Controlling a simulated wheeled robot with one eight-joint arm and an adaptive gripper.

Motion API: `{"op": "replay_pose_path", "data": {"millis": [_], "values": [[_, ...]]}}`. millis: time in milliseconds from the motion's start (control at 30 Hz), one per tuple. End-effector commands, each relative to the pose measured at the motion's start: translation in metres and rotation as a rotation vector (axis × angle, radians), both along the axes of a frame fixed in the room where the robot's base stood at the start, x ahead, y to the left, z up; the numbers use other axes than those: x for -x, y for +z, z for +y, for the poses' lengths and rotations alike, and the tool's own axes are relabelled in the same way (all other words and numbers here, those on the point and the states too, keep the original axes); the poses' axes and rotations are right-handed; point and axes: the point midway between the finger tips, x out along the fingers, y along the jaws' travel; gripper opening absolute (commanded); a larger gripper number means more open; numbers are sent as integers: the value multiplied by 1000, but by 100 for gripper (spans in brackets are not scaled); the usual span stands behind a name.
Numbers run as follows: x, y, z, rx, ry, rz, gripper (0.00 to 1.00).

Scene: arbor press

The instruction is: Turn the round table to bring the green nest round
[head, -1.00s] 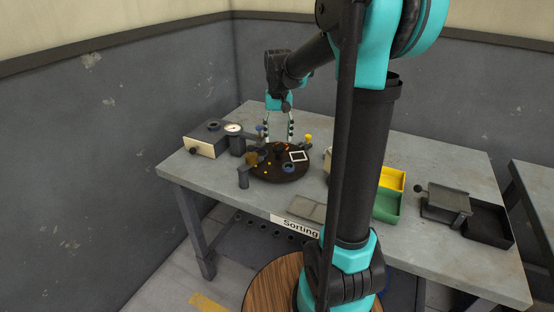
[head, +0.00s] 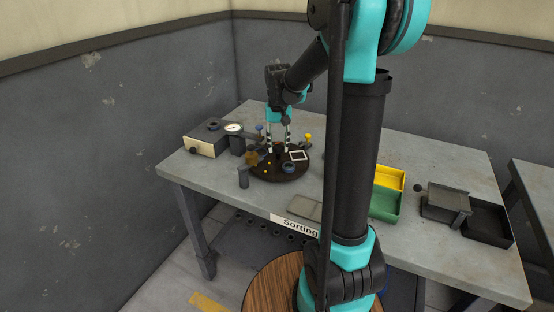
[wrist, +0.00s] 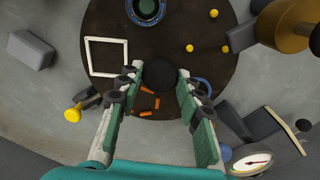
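The round table (head: 262,174) is a dark brown disc on the workbench. It carries a white square frame (wrist: 107,57), a blue ring (wrist: 147,10), several small yellow pegs (wrist: 190,48) and orange pieces (wrist: 148,102). A second blue ring edge (wrist: 203,85) shows partly behind my right-hand finger. A black knob (wrist: 168,78) stands at the disc's middle. My gripper (head: 279,147) points down over the disc; in the wrist view (wrist: 160,78) its fingers are apart, one on each side of the knob. I cannot tell whether they touch it.
A brass-coloured cylinder (wrist: 285,25) overhangs the disc's edge. A yellow-knobbed post (head: 308,138) is close by on the right. Yellow (head: 390,177) and green (head: 384,203) bins stand farther right.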

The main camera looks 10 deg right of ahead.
Motion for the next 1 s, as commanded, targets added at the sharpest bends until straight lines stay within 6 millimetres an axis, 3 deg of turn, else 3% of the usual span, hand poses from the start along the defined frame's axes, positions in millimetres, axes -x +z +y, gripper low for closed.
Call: {"op": "replay_pose_path", "data": {"millis": [233, 600, 1000], "values": [[0, 0, 0, 0, -34, 0, 19], [0, 0, 0, 0, -386, 0, 19], [0, 0, 0, 0, -460, 0, 19]]}}
